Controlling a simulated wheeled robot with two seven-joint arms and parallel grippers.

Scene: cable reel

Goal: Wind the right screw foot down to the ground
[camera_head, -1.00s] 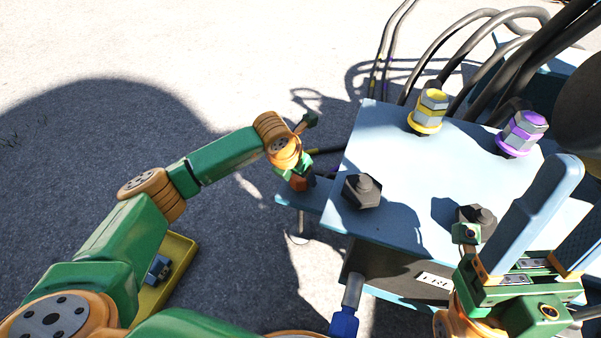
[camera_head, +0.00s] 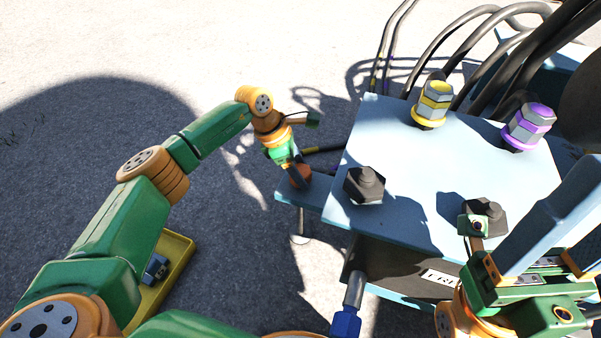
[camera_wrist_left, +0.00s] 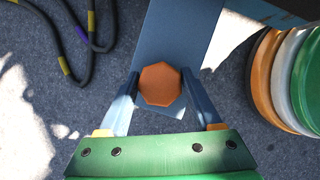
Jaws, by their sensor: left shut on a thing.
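An orange many-sided screw-foot knob (camera_wrist_left: 160,84) sits on a blue-grey outrigger plate (camera_wrist_left: 178,30). In the head view the knob (camera_head: 300,176) is at the end of the plate (camera_head: 318,193), left of the blue box. My left gripper (camera_head: 296,171) is shut on the knob, coming from above. In the left wrist view its two fingers (camera_wrist_left: 160,82) hold the knob from both sides. A thin screw rod with a small foot pad (camera_head: 299,239) shows below the plate. I cannot tell whether the pad touches the ground. My right gripper (camera_head: 575,225) is open at the right edge.
The blue box top (camera_head: 400,150) carries a yellow-ringed connector (camera_head: 431,104), a purple-ringed connector (camera_head: 527,127) and dark caps (camera_head: 364,186). Thick black cables rise behind. A yellow tray (camera_head: 170,275) lies on the ground beneath my left arm. Colored discs (camera_wrist_left: 285,80) stand right in the wrist view.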

